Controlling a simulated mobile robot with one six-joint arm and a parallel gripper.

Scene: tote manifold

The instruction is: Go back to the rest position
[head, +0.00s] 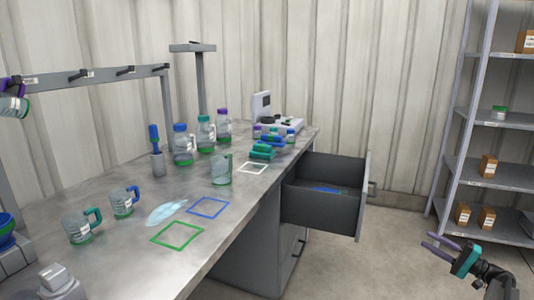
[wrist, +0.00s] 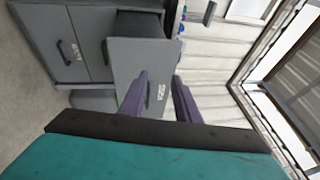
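My gripper (head: 446,244) is at the lower right of the head view, over the floor and to the right of the workbench. Its two purple fingers are apart, and nothing shows between them. In the wrist view my gripper (wrist: 158,95) points toward the open drawer's front panel (wrist: 140,68), which lies beyond the fingers and apart from them. The drawer (head: 322,208) is pulled out from the cabinet under the bench, with a flat blue item (head: 325,189) inside.
The workbench (head: 130,179) holds mugs, bottles, a beaker (head: 221,170), a blue square outline (head: 208,207) and a green square outline (head: 177,236). A shelf rack (head: 499,133) with small boxes stands at the right. Floor between drawer and rack is clear.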

